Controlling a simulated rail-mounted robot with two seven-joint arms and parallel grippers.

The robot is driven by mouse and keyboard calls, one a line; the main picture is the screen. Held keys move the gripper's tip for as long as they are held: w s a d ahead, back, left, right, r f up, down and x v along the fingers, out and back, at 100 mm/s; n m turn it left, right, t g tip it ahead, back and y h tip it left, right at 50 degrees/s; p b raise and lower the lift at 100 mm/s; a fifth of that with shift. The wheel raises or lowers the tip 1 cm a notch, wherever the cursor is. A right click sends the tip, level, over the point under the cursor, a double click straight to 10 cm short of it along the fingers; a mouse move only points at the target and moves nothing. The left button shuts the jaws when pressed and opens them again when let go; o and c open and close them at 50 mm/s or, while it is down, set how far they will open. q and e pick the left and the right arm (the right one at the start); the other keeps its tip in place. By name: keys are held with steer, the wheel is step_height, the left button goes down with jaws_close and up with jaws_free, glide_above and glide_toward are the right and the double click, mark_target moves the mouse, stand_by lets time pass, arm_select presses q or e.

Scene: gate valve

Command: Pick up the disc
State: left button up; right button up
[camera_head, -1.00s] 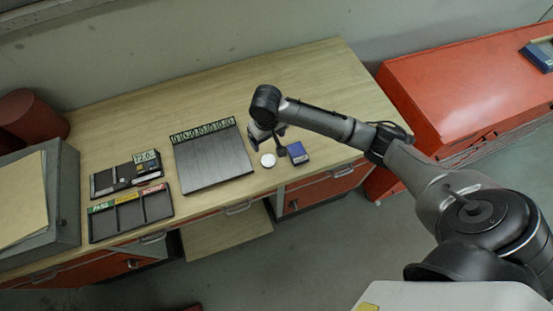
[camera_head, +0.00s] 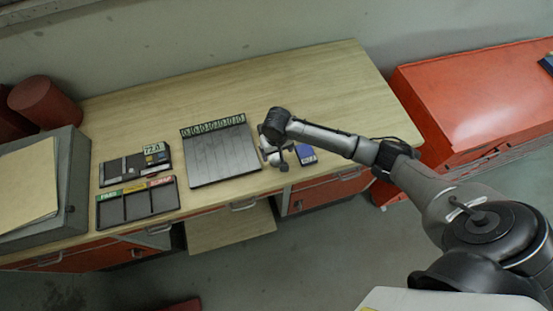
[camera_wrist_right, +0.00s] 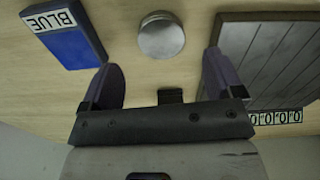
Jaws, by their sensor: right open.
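The disc (camera_wrist_right: 161,38) is a round silver-grey piece lying flat on the wooden bench, seen in the right wrist view at the top middle. My right gripper (camera_wrist_right: 168,82) is open and empty, with its two dark fingers apart. The disc shows beyond the fingertips, roughly in line with the gap between them. In the head view my right gripper (camera_head: 280,160) hangs over the front part of the bench and hides the disc. My left gripper is not in view.
A blue block labelled BLUE (camera_wrist_right: 68,36) lies left of the disc in the wrist view. A dark grooved board (camera_head: 220,155) with a numbered strip lies on its other side. Trays (camera_head: 138,203) stand further left on the bench (camera_head: 320,85). The back of the bench is clear.

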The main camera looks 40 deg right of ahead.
mark_target(276, 158)
steer(key=shift+a+f, duration=0.15)
steer(key=shift+f, duration=2.2)
steer(key=c, duration=1.2)
steer(key=shift+r, duration=0.15)
